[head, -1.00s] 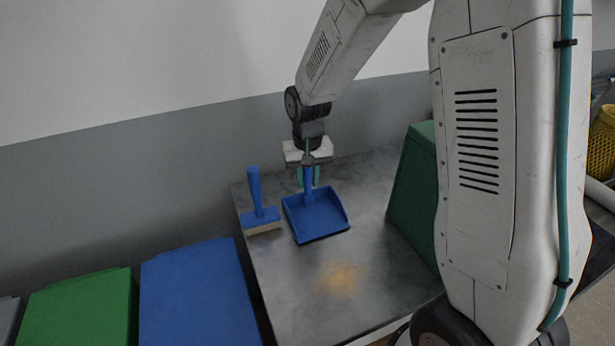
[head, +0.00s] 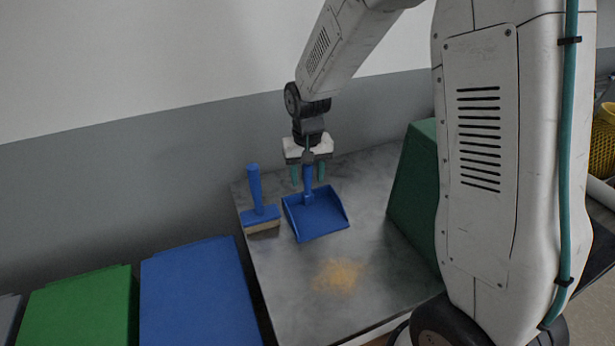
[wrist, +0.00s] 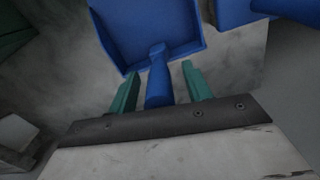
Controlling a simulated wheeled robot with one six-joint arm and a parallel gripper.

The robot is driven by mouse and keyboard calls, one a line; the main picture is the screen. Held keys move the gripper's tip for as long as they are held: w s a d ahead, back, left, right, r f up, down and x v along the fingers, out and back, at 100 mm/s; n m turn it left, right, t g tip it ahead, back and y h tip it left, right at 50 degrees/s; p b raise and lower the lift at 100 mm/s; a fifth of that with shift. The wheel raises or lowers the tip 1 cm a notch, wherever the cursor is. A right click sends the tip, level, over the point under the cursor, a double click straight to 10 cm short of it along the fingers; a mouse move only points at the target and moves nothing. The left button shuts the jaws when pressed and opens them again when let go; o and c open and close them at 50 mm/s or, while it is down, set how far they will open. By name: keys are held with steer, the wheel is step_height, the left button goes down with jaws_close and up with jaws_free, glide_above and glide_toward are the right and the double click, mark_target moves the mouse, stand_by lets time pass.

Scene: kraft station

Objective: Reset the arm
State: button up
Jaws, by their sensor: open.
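My gripper (head: 308,174) is open, its two teal fingers on either side of the handle of a blue dustpan (head: 318,216). The dustpan lies on the metal table toward its far side. In the wrist view my gripper (wrist: 160,85) shows a gap on both sides of the dustpan handle (wrist: 158,80), and the fingers do not appear to touch it. The dustpan's tray (wrist: 145,30) is beyond the fingertips.
A blue brush (head: 258,205) stands upright left of the dustpan. A patch of yellowish crumbs (head: 338,276) lies on the metal table (head: 290,300). A green box-like object (head: 415,190) stands right. Blue (head: 198,295) and green (head: 80,312) bins are left.

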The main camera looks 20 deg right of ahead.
step_height(320, 180, up, 7)
steer(key=s+d+r, duration=0.1)
steer(key=s+r, duration=0.3)
steer(key=s, duration=0.5)
steer(key=s+d+r+n+t, duration=0.1)
steer(key=s+r, duration=0.3)
steer(key=s, duration=0.6)
steer(key=s+d+r, duration=0.1)
steer(key=s+r, duration=0.3)
steer(key=s, duration=0.6)
steer(key=shift+r+n, duration=0.2)
steer(key=shift+n, duration=0.2)
